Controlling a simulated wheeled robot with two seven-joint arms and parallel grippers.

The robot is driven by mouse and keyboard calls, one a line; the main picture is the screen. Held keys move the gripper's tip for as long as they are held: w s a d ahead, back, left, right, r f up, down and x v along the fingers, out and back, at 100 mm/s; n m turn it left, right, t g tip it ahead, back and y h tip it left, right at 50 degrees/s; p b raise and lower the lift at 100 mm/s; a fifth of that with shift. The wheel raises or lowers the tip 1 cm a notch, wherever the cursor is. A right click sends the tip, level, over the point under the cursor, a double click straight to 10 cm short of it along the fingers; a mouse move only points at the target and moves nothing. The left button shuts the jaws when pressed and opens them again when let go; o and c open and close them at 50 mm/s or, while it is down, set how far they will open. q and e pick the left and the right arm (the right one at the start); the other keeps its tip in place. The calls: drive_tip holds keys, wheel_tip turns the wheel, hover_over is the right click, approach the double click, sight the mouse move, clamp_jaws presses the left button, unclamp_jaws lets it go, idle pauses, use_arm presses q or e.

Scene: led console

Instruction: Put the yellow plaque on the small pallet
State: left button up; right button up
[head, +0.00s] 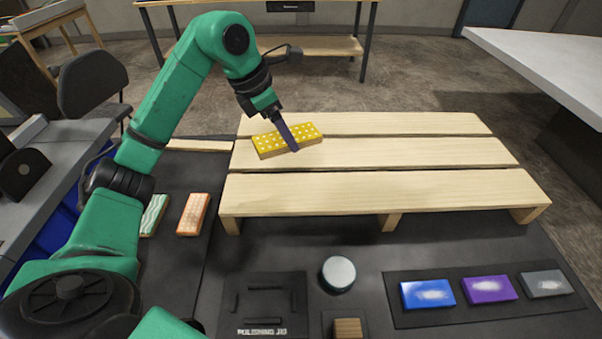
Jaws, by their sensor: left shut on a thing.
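The yellow plaque (270,144) has pale dots and lies at the left part of the small wooden pallet (380,190), over its back and middle slats. It looks level, but I cannot tell whether it rests fully on the slats or is held just above them. My left gripper (291,142) reaches down from the upper left and is shut on the yellow plaque, with a dark finger across its top near the right half. The other finger is hidden. My right gripper is not in view.
Green-white (154,214) and orange (193,213) plaques lie left of the pallet. In front are a polishing jig (262,307), a round pale-topped puck (339,273), a wooden block (347,328), and a dark tray (400,318) with blue, purple and grey plaques. The pallet's right side is clear.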

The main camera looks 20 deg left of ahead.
use_arm(q)
hover_over(294, 189)
drive_tip(key=s+a, duration=0.1)
wheel_tip(294, 189, down, 11)
drive_tip(key=shift+f+p, duration=0.2)
drive_tip(key=shift+p, duration=0.1)
wheel_tip(294, 189, down, 5)
drive_tip(key=shift+p, duration=0.3)
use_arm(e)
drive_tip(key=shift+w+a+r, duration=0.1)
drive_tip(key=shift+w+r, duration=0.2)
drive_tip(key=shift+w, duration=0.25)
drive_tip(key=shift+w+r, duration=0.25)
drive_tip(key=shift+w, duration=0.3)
use_arm(q)
drive_tip(key=shift+f, duration=0.1)
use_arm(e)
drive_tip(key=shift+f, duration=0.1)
use_arm(q)
drive_tip(key=o, duration=1.4)
drive_tip(key=shift+s+a+r, duration=0.1)
drive_tip(key=shift+r, duration=0.35)
drive_tip(key=b+v, duration=0.1)
drive_tip(key=v, duration=1)
drive_tip(key=shift+r+b, duration=0.1)
drive_tip(key=shift+b, duration=0.25)
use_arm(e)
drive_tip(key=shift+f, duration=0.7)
